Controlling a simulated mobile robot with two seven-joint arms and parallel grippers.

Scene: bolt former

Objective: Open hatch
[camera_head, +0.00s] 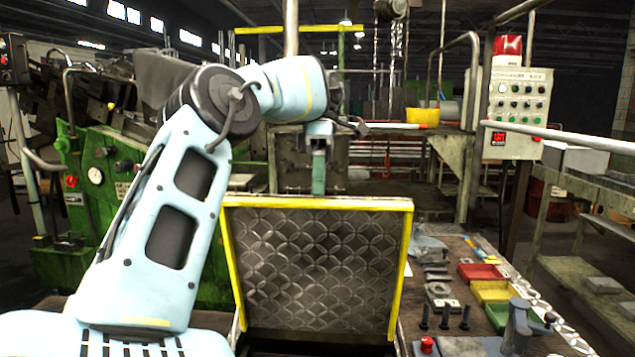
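The hatch (315,262) is a dark tread-plate panel with a yellow edge frame. It stands raised and nearly upright in the lower middle of the view, with a dark gap under its lower edge. My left arm comes in from the left and reaches over to a point above the hatch's top edge. My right gripper is not in view.
A workbench (405,330) right of the hatch carries red, yellow and green bins (492,290), bolts and a vise. A control box (516,112) with a red lamp stands at the right. A green machine (95,190) stands behind my arm at left.

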